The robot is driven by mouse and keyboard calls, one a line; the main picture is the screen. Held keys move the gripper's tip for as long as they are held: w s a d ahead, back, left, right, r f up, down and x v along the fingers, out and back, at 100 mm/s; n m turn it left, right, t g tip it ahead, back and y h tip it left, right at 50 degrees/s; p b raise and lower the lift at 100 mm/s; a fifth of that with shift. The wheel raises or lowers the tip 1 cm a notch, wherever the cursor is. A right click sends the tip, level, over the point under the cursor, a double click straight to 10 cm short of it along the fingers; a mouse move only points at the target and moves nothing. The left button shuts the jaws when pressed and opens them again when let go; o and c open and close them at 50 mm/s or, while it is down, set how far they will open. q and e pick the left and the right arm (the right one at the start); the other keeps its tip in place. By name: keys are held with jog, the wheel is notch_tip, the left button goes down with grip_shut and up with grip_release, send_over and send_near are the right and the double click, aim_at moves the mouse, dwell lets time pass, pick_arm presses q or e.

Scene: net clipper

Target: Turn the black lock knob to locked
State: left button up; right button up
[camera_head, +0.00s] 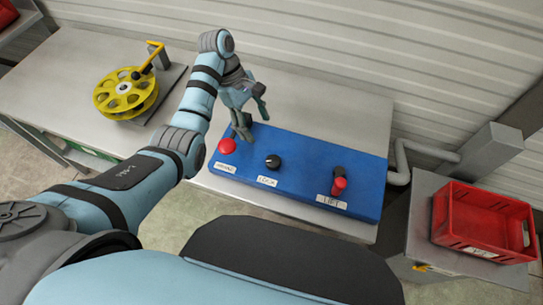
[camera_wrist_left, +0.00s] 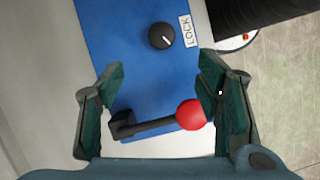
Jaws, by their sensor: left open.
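The black lock knob (camera_head: 273,161) sits in the middle of a blue panel (camera_head: 300,158), above a white LOCK label (camera_head: 267,181). In the left wrist view the knob (camera_wrist_left: 162,36) carries a white pointer mark slanting toward the lower right. My left gripper (camera_head: 252,121) is open and empty over the panel's left end, up and left of the knob. In the left wrist view its fingers (camera_wrist_left: 162,80) straddle a black lever with a red ball (camera_wrist_left: 190,115); the ball appears close to the right finger. Contact cannot be told. My right gripper is not in view.
A lever with a red grip (camera_head: 339,186) stands on the panel's right part by a LIFT label. A yellow reel (camera_head: 125,92) is on the table at the left. A red crate (camera_head: 483,222) sits on a stand at the right. The table behind the panel is clear.

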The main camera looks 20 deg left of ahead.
aim_at(272, 160)
pick_arm(q)
jog(key=b+x, duration=0.2)
jog(key=x, duration=1.2)
jog(key=shift+s+b, duration=0.15)
jog(key=shift+b, duration=0.2)
jog(key=shift+c, duration=0.4)
jog(key=c, duration=1.1)
